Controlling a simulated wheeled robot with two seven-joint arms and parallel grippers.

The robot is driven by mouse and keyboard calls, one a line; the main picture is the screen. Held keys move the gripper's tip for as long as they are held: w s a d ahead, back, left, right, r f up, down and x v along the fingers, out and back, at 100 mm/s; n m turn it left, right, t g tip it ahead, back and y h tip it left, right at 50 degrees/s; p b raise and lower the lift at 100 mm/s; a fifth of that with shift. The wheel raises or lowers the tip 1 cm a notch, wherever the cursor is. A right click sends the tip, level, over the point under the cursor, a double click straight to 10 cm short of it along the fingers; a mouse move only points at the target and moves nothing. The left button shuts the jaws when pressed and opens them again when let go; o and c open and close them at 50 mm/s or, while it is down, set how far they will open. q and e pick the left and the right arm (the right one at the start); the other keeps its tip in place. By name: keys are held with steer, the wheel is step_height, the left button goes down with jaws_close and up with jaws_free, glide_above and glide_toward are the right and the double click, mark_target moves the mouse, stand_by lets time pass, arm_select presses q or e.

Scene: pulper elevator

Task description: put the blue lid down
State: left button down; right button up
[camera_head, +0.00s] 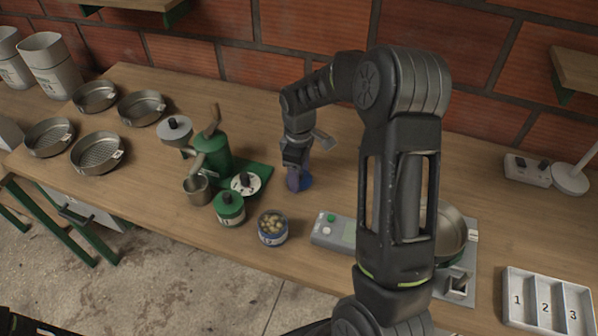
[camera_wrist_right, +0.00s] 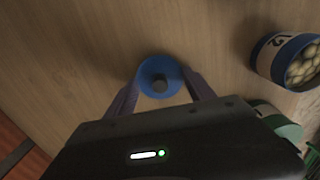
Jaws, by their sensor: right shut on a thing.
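The blue lid (camera_head: 306,182) is at my right gripper (camera_head: 297,184) above the bare middle of the table. In the right wrist view the round blue lid (camera_wrist_right: 158,66) has a dark knob (camera_wrist_right: 160,84) and sits between the two fingers of the gripper (camera_wrist_right: 163,88), which is shut on it. The lid is at or very near the wooden surface; I cannot tell whether it touches. The open tin marked 12 (camera_head: 272,228) stands in front of it to the left, full of pale beans, with a blue band.
A scale (camera_head: 333,230) is at front right, partly behind my right arm. A numbered tray (camera_head: 545,300) is farther right. Wood around the lid is clear.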

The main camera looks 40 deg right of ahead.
steer(key=shift+f, duration=0.1)
steer(key=shift+f, duration=0.15)
steer(key=o, duration=1.3)
step_height(320, 180, up, 12)
steer(key=shift+r+b, duration=0.25)
steer(key=shift+b, duration=0.2)
